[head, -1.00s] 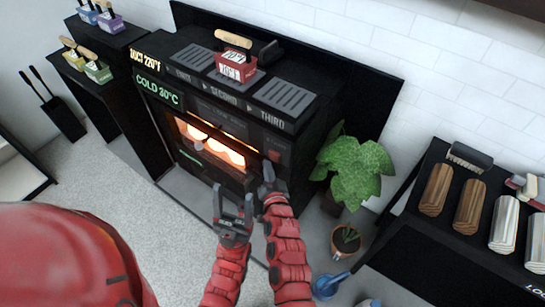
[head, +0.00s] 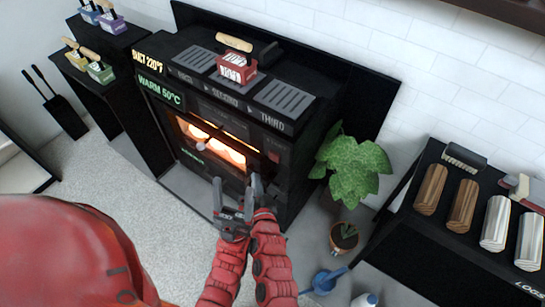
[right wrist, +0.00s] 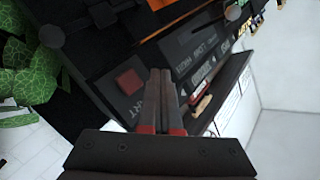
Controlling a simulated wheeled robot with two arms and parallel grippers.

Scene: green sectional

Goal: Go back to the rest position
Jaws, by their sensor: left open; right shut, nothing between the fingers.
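My left gripper (head: 232,201) is open and empty in the head view, in front of the lower part of the black stove (head: 205,115). My right gripper (head: 257,186) is shut and empty just beside it, near the stove's front. In the right wrist view its shut fingers (right wrist: 164,100) point toward the stove front, with a red square button (right wrist: 128,82) to their left. I cannot tell whether the fingers touch the stove. The stove window (head: 212,142) glows orange. The green display (head: 160,90) reads "WARM 50°C".
A leafy plant (head: 355,166) and a small potted plant (head: 343,237) stand right of the stove. A blue can (head: 326,280) is on the floor. A rack with several logs (head: 463,207) stands at right. The pale floor at left (head: 140,205) is clear.

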